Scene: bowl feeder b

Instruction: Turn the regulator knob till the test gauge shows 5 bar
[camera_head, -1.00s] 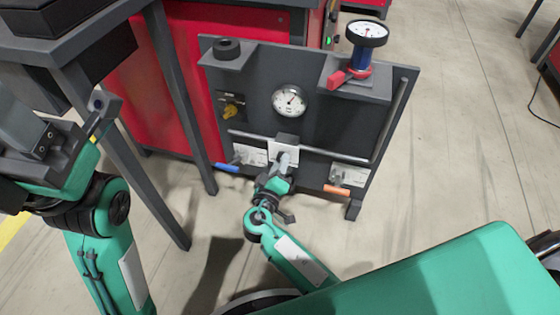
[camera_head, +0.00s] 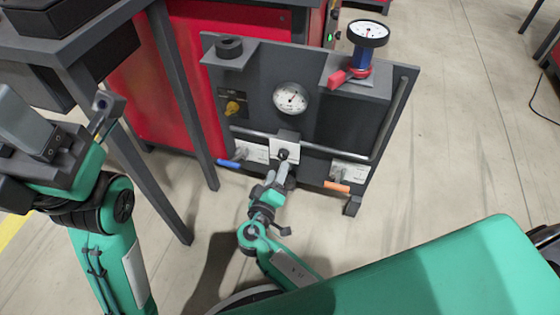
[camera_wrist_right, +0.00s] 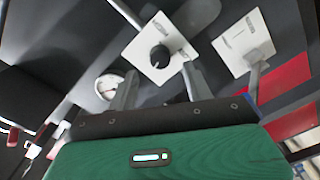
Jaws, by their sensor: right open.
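The black regulator knob (camera_head: 284,155) sits on a white plate in the lower middle of the dark panel. In the right wrist view the knob (camera_wrist_right: 160,56) is just beyond the fingertips. My right gripper (camera_head: 282,170) is open and empty, in front of and below the knob, apart from it. A round white gauge (camera_head: 291,98) is set in the panel above. Another white-faced gauge (camera_head: 368,32) stands on a blue and red fitting at the upper right. Neither scale is readable. My left gripper (camera_head: 104,112) is at the far left, its opening unclear.
A blue-handled valve (camera_head: 229,164) and an orange-handled valve (camera_head: 337,187) flank the knob. A rail (camera_head: 325,152) crosses the panel. A dark table's leg (camera_head: 184,100) stands to the left.

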